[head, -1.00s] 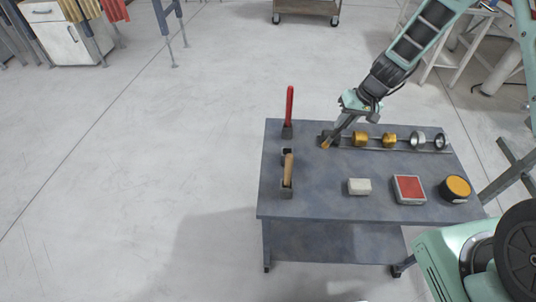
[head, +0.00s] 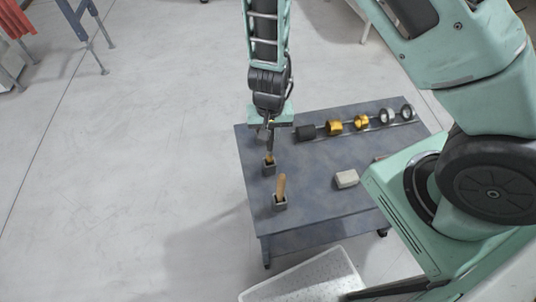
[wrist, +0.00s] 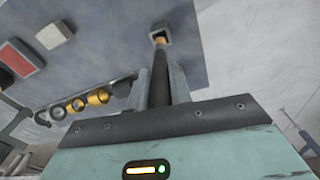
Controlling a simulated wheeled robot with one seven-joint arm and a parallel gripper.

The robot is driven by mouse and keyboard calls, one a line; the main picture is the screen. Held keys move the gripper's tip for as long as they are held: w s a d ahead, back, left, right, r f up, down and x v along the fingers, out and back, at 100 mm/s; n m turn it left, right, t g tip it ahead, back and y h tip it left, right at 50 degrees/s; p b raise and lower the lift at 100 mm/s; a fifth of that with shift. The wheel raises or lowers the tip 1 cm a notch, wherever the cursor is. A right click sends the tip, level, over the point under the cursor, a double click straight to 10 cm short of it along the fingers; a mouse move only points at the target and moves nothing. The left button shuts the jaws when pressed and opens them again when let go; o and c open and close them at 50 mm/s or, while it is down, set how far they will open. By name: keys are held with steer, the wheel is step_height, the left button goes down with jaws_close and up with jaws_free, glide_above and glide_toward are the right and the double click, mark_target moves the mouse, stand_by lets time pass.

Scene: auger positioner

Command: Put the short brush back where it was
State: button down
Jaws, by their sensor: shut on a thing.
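My gripper (head: 269,143) is shut on the short brush, whose dark shaft (wrist: 160,78) runs between the fingers in the wrist view. My wrist hides part of the far-left area.
On the blue-grey table (head: 310,215), a rail carries a black cylinder (head: 305,132), gold rings (head: 335,127) and silver rings (head: 387,115). A whitish block (head: 346,179) lies right of the holders. A white perforated tray (head: 305,280) is at the bottom.

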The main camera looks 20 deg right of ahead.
mark_target(270, 148)
steer(key=shift+f+b, duration=0.45)
steer(key=shift+f, duration=3.15)
steer(key=shift+f, duration=0.15)
steer(key=c, duration=1.3)
jaws_free()
steer(key=shift+o, duration=0.2)
